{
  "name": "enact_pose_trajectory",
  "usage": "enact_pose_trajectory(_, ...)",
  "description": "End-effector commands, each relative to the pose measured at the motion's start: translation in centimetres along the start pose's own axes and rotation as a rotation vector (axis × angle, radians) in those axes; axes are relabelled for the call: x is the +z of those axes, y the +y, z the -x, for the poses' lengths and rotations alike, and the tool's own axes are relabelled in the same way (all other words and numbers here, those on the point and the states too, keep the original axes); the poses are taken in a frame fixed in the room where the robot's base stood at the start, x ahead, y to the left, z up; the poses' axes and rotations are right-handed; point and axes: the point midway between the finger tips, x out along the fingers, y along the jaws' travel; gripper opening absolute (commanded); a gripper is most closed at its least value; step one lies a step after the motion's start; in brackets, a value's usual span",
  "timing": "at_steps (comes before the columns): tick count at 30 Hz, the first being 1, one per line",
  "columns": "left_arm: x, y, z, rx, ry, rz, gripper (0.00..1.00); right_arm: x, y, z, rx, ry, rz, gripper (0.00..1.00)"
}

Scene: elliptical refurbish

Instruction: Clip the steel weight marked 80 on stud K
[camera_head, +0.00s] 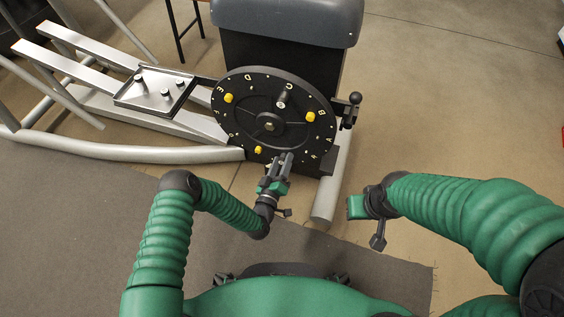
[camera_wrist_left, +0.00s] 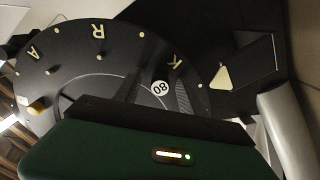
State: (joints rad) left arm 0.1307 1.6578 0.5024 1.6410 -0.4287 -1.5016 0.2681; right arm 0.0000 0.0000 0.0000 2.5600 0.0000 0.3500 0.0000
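The black upright disc (camera_head: 268,128) carries letters around its rim and studs on its face. In the left wrist view the letter K (camera_wrist_left: 175,62) is on the disc (camera_wrist_left: 100,62), right of the letter R. The weight, with a round white label reading 80 (camera_wrist_left: 160,87), is just below K, between the fingers of my left gripper. My left gripper (camera_head: 284,160) is at the disc's lower edge and looks closed on this weight. Stud K is not clear; I cannot tell whether the weight touches it. My right gripper (camera_head: 356,207) is away from the disc, at its lower right; its fingers are unclear.
Yellow pieces (camera_head: 228,98) sit on the disc. A tray (camera_head: 122,100) with a few steel weights (camera_head: 165,93) lies on the silver frame at left. A lever with a black knob (camera_head: 355,98) stands right of the disc.

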Motion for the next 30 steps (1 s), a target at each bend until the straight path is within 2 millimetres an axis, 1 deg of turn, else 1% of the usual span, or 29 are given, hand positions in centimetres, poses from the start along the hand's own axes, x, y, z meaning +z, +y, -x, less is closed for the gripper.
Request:
enact_pose_trajectory(5,0.0,0.0,0.1,-0.001,-0.001,0.0,0.48,0.0,0.0,0.1,0.0,0.0,0.0,0.36)
enact_pose_trajectory(8,-0.1,0.1,0.9,-0.002,-0.003,0.0,0.48,-0.2,0.0,0.7,0.0,0.0,0.0,0.36)
enact_pose_trajectory(11,-0.3,0.3,2.8,-0.004,-0.004,0.001,0.48,-0.5,0.0,2.0,0.0,0.0,0.0,0.36)
enact_pose_trajectory(17,-0.3,0.5,8.6,-0.004,-0.006,0.002,0.48,-1.2,0.0,5.0,0.0,0.0,0.0,0.36)
enact_pose_trajectory(18,-0.3,0.4,9.9,-0.006,-0.007,0.002,0.48,-1.3,0.0,5.5,0.0,0.0,0.0,0.36)
enact_pose_trajectory(21,-0.2,0.3,12.6,-0.005,-0.005,0.001,0.48,-1.6,0.0,6.5,0.0,0.0,0.0,0.36)
enact_pose_trajectory(24,-0.1,0.2,14.8,-0.004,-0.005,0.001,0.48,-1.7,0.0,7.2,0.0,0.0,0.0,0.36)
enact_pose_trajectory(27,0.0,0.0,16.2,-0.003,-0.003,0.0,0.48,-1.8,0.0,7.6,0.0,0.0,0.0,0.36)
enact_pose_trajectory(30,0.1,0.0,16.8,-0.001,-0.002,0.0,0.48,-1.8,0.0,7.7,0.0,0.0,0.0,0.36)
